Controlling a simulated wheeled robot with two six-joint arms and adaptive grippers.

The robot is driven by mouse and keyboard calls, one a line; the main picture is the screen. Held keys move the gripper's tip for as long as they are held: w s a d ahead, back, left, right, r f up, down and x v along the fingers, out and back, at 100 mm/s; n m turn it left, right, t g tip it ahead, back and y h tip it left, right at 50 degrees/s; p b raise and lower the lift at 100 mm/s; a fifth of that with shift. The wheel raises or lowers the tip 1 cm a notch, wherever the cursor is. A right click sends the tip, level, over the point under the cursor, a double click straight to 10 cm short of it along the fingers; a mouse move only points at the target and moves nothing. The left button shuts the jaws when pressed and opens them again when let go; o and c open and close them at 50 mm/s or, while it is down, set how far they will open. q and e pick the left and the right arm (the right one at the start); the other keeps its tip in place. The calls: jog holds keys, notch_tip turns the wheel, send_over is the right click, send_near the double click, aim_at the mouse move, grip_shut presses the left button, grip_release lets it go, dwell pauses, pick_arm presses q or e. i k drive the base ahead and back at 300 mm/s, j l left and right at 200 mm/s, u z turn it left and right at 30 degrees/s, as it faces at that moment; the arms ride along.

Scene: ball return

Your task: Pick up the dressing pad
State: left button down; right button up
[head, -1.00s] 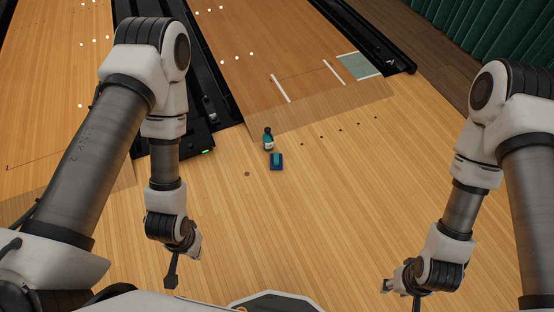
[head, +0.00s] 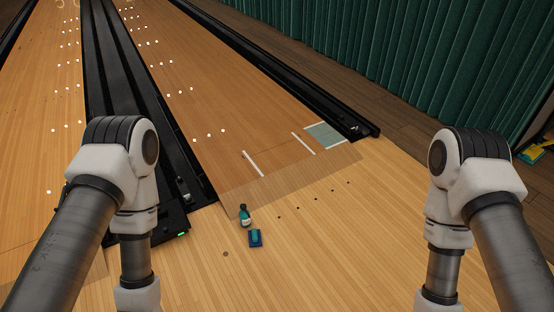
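A small dark blue item with a teal top (head: 255,238) lies on the wooden floor near the lower middle of the head view; it may be the dressing pad, but it is too small to be sure. A teal bottle with a dark cap and pale label (head: 244,216) stands upright just behind it. My two arms come in from the left and right sides, well apart from both things. Both grippers are below the picture's edge and out of sight.
A black ball-return gutter (head: 140,115) runs away at left, its near end showing a green light. A pale green panel (head: 326,136) lies on the lane. Green curtains (head: 400,60) line the right, with a yellow item (head: 535,152) at the far right.

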aim_at(254, 234)
jog(key=i+l+u, duration=0.3)
jog(key=i+l, duration=0.3)
jog(key=i+l+u, duration=0.3)
jog(key=i+l, duration=0.45)
